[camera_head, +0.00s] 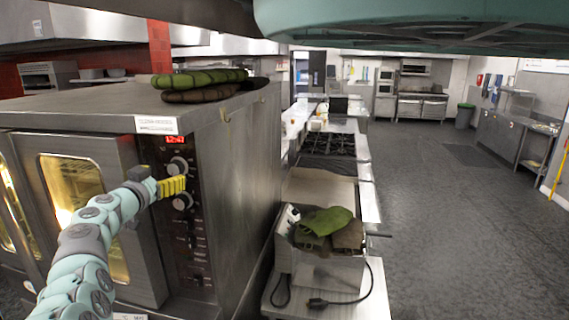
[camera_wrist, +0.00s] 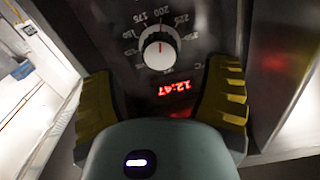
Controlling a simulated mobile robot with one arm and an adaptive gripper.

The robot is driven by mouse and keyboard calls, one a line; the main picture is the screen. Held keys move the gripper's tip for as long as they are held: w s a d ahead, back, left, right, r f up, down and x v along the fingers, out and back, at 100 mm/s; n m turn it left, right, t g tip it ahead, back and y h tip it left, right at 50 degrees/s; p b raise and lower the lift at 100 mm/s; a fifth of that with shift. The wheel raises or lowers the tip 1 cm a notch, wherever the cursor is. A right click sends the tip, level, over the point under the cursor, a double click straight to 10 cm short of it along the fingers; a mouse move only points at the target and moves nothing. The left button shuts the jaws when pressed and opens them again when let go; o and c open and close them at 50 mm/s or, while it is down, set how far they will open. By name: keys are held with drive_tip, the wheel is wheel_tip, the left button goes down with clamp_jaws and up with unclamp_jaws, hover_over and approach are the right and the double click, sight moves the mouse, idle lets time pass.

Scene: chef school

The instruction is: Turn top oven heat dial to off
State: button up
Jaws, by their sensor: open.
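The top oven heat dial (camera_head: 177,165) is a round silver knob on the dark control panel, just under the red clock display (camera_head: 175,140). The wrist view shows the panel upside down, with the dial (camera_wrist: 159,51) ringed by white temperature numbers and the display (camera_wrist: 175,88) below it. A line on the dial's face runs roughly up and down there. My gripper (camera_head: 172,187) has yellow fingers and is in front of the panel, close to the dial. In the wrist view my gripper (camera_wrist: 166,75) is open, its fingers apart on either side of the display, with the dial beyond them.
A second knob (camera_head: 182,201) sits lower on the panel, with smaller controls below. The oven door (camera_head: 85,210) is at the left. Green and brown mitts (camera_head: 200,80) lie on the oven top. A counter with a fryer (camera_head: 330,268) is to the right; open floor lies beyond.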

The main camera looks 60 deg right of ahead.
sight(173, 170)
drive_tip(key=shift+x, duration=1.2)
drive_tip(key=shift+s+d+f+b, duration=0.1)
drive_tip(key=shift+d+f+b, duration=0.1)
drive_tip(key=shift+d+b, duration=0.6)
drive_tip(key=shift+d, duration=0.15)
drive_tip(key=shift+w+d+r, duration=0.2)
drive_tip(key=shift+w+d, duration=0.15)
drive_tip(key=shift+w, duration=0.1)
drive_tip(key=shift+w+a, duration=0.1)
drive_tip(key=c, duration=1.2)
